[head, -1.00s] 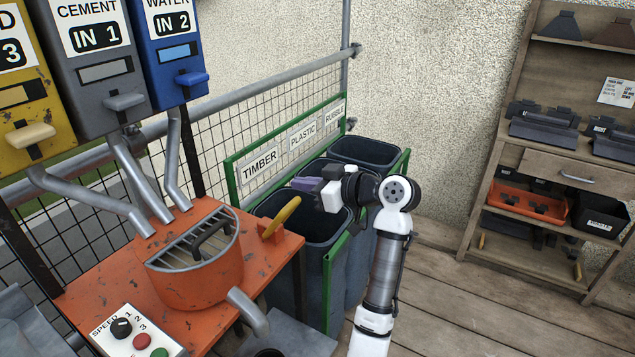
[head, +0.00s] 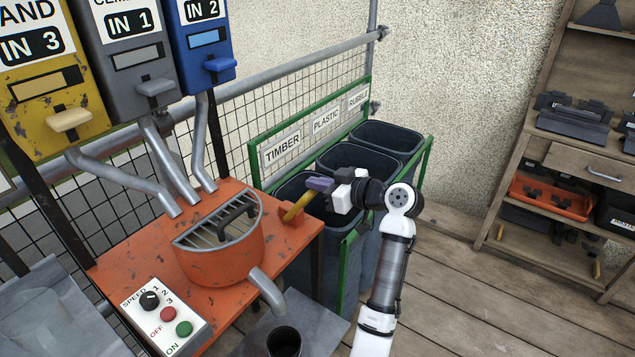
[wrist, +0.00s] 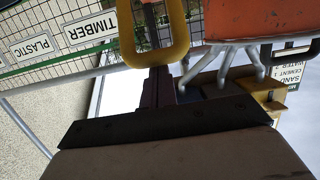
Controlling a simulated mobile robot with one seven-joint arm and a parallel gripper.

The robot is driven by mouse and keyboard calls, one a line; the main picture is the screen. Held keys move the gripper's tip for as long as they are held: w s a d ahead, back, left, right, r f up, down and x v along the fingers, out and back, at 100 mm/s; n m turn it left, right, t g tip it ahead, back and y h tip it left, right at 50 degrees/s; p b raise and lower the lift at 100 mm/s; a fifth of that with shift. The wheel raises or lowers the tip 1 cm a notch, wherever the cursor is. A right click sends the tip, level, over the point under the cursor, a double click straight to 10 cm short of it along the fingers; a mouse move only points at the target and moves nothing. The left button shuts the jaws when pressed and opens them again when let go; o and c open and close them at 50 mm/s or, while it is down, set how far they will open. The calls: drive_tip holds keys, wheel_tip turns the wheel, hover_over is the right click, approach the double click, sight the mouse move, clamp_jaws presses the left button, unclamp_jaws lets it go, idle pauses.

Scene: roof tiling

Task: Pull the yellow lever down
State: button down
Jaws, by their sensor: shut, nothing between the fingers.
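The yellow lever (head: 299,207) sticks up at a slant from the right side of the orange mixer table (head: 140,250), beside the round orange mixer drum (head: 228,262). My gripper (head: 318,184) is shut and empty, with its purplish fingers at the lever's upper end. In the wrist view the lever is a yellow loop (wrist: 127,40), and my dark fingers (wrist: 158,85) point at its lower bar in the picture. I cannot tell whether they touch it.
Timber (head: 290,190), plastic and rubble bins stand in a green frame behind my gripper. Sand, cement and water dispensers (head: 130,60) with pipes stand at the left. A speed control box (head: 160,318) is at the table's front. Shelves (head: 520,160) stand at the right.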

drive_tip(key=shift+f, duration=0.15)
drive_tip(key=shift+s+d+f+y+b, duration=0.2)
drive_tip(key=shift+s+d+y+b, duration=0.1)
drive_tip(key=shift+b, duration=0.7)
drive_tip(key=shift+d+f+t+b, duration=0.15)
drive_tip(key=shift+t+b, duration=0.15)
drive_tip(key=shift+b, duration=0.05)
drive_tip(key=s+d+f+t+y+b, duration=0.2)
drive_tip(key=f+y+b, duration=0.2)
drive_tip(key=b, duration=1.1)
drive_tip(key=s+d+f+t+y+b, duration=0.1)
drive_tip(key=d+f+t+y+b, duration=0.2)
drive_tip(key=b, duration=1.3)
wheel_tip(320, 180, down, 4)
drive_tip(key=shift+s+r+y, duration=0.25)
drive_tip(key=shift+s+y, duration=0.1)
drive_tip(key=shift+y, duration=0.25)
drive_tip(key=shift+b, duration=0.4)
drive_tip(key=shift+r, duration=0.15)
